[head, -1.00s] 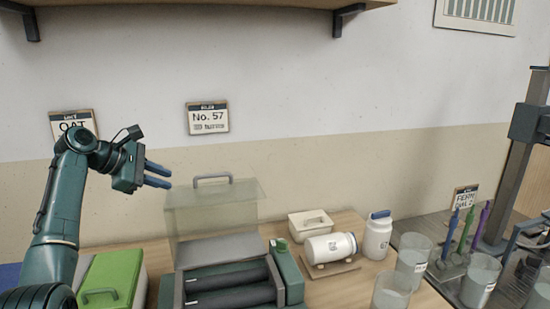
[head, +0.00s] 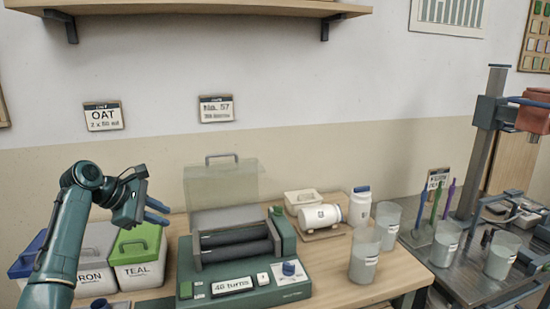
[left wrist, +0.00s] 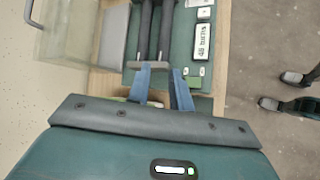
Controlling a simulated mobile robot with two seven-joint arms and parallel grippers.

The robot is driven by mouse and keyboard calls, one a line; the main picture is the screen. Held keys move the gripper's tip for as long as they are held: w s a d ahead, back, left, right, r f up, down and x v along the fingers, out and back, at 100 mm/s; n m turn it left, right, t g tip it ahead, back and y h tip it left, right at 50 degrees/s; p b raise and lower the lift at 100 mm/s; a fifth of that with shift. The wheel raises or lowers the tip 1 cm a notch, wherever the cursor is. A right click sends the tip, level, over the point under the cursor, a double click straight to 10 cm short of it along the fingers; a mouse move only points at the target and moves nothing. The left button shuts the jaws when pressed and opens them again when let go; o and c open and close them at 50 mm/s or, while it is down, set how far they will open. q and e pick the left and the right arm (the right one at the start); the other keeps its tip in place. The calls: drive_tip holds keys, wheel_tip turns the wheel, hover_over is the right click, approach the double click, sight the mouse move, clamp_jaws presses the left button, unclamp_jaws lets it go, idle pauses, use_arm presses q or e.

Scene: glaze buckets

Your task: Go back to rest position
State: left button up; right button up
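My left gripper (head: 156,212) is raised at the left of the head view, in front of the wall and above the level of the bins. Its two blue fingers are apart with nothing between them. In the left wrist view the spread fingers (left wrist: 161,88) show over the near end of the roller machine, apart from it as far as I can tell. My right gripper does not show in the head view, and I cannot make it out in the left wrist view.
The roller machine (head: 245,283) has a clear raised lid (head: 221,185). A green-lidded TEAL bin (head: 138,270) stands left of it. A white jar (head: 323,216) lies on its side to the right. Clear beakers (head: 364,262) stand near a dark stand (head: 483,150).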

use_arm(q)
drive_tip(key=s+d+f+m+g+y, duration=0.1)
drive_tip(key=s+f+g, duration=0.1)
drive_tip(key=s+f, duration=0.5)
drive_tip(key=s+f+m+g+y, duration=0.1)
drive_tip(key=s+f, duration=0.1)
drive_tip(key=f, duration=0.9)
drive_tip(key=w+a+r+m+t+y, duration=0.55)
drive_tip(key=w+a+m+t, duration=0.2)
drive_tip(key=w, duration=0.25)
wheel_tip(320, 180, up, 9)
drive_tip(key=w+a+m+t+y, duration=0.1)
drive_tip(key=w+a+m+t, duration=0.15)
drive_tip(key=m+t, duration=0.55)
drive_tip(key=s+d+f+m+g+h, duration=0.1)
drive_tip(key=s+d+f+m+g, duration=0.1)
drive_tip(key=s+d+f, duration=0.6)
drive_tip(key=s+d+f+m+g+h, duration=0.25)
drive_tip(key=s+f, duration=0.35)
drive_tip(key=f, duration=0.4)
drive_tip(key=s+d+f+g, duration=0.2)
drive_tip(key=s+d+f, duration=0.2)
drive_tip(key=s, duration=0.8)
drive_tip(key=s+d+f+n+g+h, duration=0.1)
drive_tip(key=s+d+f, duration=0.4)
drive_tip(key=s, duration=0.8)
drive_tip(key=shift+s+d+g, duration=0.25)
drive_tip(key=shift+d+g, duration=0.25)
drive_tip(key=shift+d, duration=0.5)
